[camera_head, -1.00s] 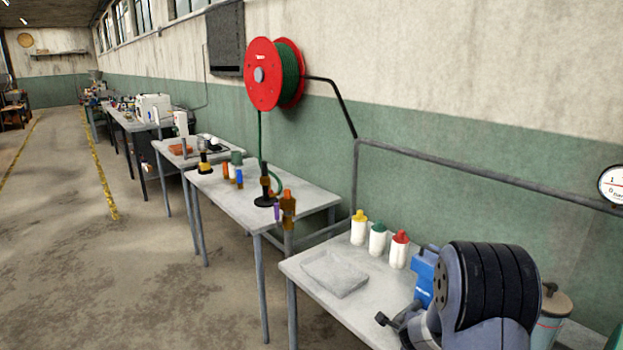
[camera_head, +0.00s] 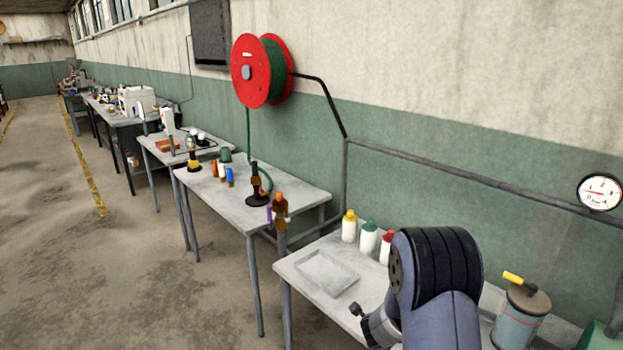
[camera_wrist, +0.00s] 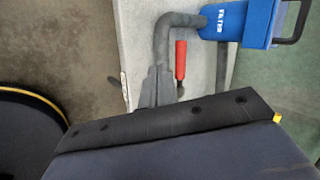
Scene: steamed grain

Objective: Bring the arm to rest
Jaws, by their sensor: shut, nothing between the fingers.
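My arm (camera_head: 435,285) is folded up at the lower right of the head view, in front of the near table. In the wrist view my gripper (camera_wrist: 155,72) shows as two grey fingers lying together, with nothing held between them. Behind the fingers a grey pipe bends to a blue filter unit (camera_wrist: 242,22). A red-handled part (camera_wrist: 181,60) is just right of the fingers. I cannot tell how far apart they are. A dark part of my own arm fills the bottom of the wrist view.
The near table (camera_head: 292,262) carries a shallow grey tray (camera_head: 325,273) and bottles with yellow (camera_head: 349,226), green (camera_head: 368,238) and red (camera_head: 387,247) caps. A canister (camera_head: 520,318) stands at right, below a gauge (camera_head: 600,192). Open floor (camera_head: 150,280) lies left.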

